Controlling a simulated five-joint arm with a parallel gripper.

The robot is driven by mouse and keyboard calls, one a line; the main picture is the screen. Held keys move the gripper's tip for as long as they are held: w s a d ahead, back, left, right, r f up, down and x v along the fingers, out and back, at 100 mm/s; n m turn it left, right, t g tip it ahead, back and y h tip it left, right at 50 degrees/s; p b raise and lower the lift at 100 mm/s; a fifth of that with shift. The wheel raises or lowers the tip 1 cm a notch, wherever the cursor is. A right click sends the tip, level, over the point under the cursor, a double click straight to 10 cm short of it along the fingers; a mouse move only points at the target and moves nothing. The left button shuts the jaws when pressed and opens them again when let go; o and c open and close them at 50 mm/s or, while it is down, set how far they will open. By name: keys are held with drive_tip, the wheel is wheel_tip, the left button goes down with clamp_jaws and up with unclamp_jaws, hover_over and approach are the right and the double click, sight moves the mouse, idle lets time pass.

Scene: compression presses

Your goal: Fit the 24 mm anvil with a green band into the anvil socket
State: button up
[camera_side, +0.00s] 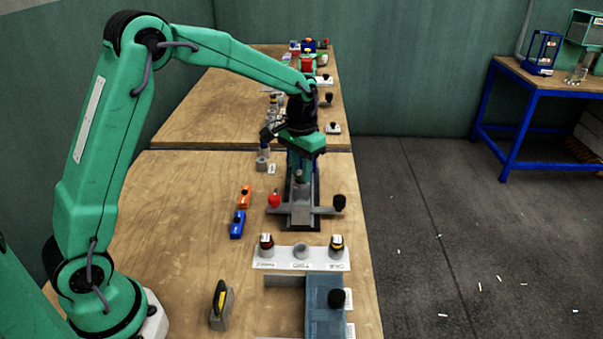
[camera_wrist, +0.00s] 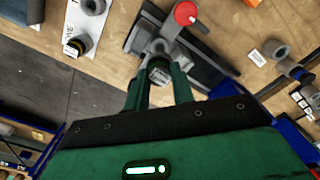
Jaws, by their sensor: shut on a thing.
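My gripper (camera_wrist: 160,84) is shut on the anvil (camera_wrist: 158,67), a small dark cylinder with a greenish band, seen between the fingertips in the wrist view. In the side view my gripper (camera_side: 300,172) points down over the grey press (camera_side: 301,208) in the middle of the table. The press also shows in the wrist view (camera_wrist: 180,48), just beyond the held anvil. The anvil socket is mostly hidden behind my fingers and the anvil. I cannot tell whether the anvil touches it.
A white rack (camera_side: 286,265) in front holds a left anvil (camera_side: 266,244), a right anvil (camera_side: 337,244) and an empty-looking middle place. The press has a red knob (camera_side: 274,201) and a black knob (camera_side: 339,202). Orange (camera_side: 245,197) and blue (camera_side: 238,224) blocks lie left.

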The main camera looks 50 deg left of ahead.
sight(301, 188)
drive_tip(key=shift+f, duration=1.95)
drive_tip(key=shift+f, duration=1.45)
clamp_jaws()
drive_tip(key=o, duration=1.1)
unclamp_jaws()
wheel_tip(301, 188, up, 8)
drive_tip(key=shift+f, duration=0.25)
drive_tip(key=shift+r, duration=0.15)
